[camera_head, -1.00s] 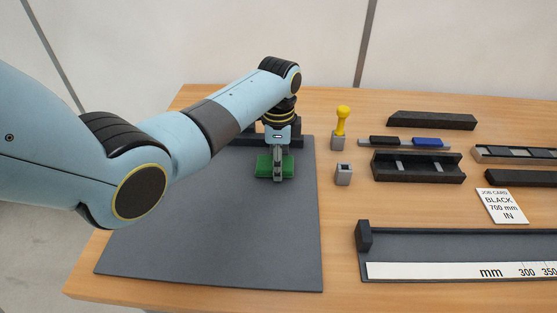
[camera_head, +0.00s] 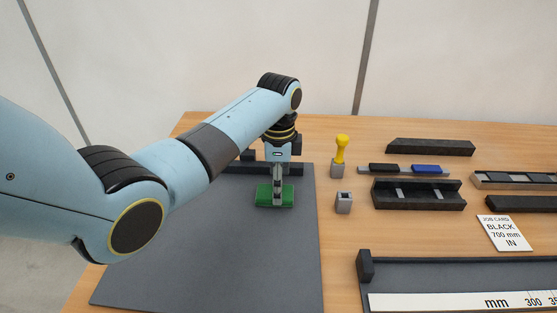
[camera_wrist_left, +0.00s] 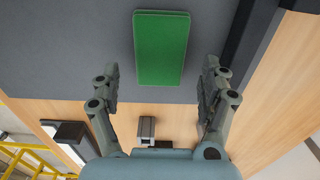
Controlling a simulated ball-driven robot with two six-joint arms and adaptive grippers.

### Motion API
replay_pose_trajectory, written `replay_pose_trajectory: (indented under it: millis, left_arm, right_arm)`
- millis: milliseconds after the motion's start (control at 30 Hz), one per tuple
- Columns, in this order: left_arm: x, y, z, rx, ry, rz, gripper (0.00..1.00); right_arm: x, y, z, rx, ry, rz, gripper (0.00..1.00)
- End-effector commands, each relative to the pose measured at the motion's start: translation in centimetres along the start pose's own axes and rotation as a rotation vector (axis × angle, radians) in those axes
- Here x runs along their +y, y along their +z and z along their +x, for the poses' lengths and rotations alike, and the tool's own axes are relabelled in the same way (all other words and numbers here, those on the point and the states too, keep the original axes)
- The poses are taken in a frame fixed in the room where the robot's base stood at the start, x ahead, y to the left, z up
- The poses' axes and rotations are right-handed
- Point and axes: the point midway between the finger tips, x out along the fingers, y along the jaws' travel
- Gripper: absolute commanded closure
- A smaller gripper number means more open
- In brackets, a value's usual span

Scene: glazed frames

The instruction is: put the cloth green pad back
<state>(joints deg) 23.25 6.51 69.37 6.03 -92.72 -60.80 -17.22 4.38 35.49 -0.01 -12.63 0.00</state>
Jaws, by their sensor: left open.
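The green pad (camera_head: 264,196) lies on the grey mat (camera_head: 215,255), near its far right part. It also shows in the left wrist view (camera_wrist_left: 161,47), as a flat rectangle just beyond the fingertips. My left gripper (camera_head: 277,196) is over the pad, pointing down, and hides its middle in the head view. In the left wrist view its fingers (camera_wrist_left: 160,78) are spread wider than the pad, with nothing between them. The exact height above the pad cannot be told. My right gripper is not in view.
A dark bar (camera_head: 235,169) lies at the mat's far edge, behind the gripper. To the right stand a yellow-handled tool (camera_head: 341,150), an empty grey holder (camera_head: 343,203), a black tray (camera_head: 418,202) and a ruled channel (camera_head: 450,301). The near mat is clear.

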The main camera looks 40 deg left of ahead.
Motion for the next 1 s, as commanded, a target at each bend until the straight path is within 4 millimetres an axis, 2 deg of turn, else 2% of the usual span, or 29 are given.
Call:
replay_pose_trajectory:
  millis: [200, 400, 600, 1000]
  left_arm:
    - [-0.2, 0.0, -5.1, 0.002, -0.005, 0.001, 0.21]
    - [-0.1, 0.0, -8.2, 0.0, -0.002, 0.0, 0.21]
    - [0.0, 0.0, -9.1, -0.001, 0.0, 0.0, 0.21]
    - [0.0, 0.0, -9.1, 0.0, 0.0, 0.0, 0.21]
  right_arm:
    - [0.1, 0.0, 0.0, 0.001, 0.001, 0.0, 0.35]
    - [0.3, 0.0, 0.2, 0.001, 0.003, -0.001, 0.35]
    - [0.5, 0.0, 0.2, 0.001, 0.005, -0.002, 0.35]
    - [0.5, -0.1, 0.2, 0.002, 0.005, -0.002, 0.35]
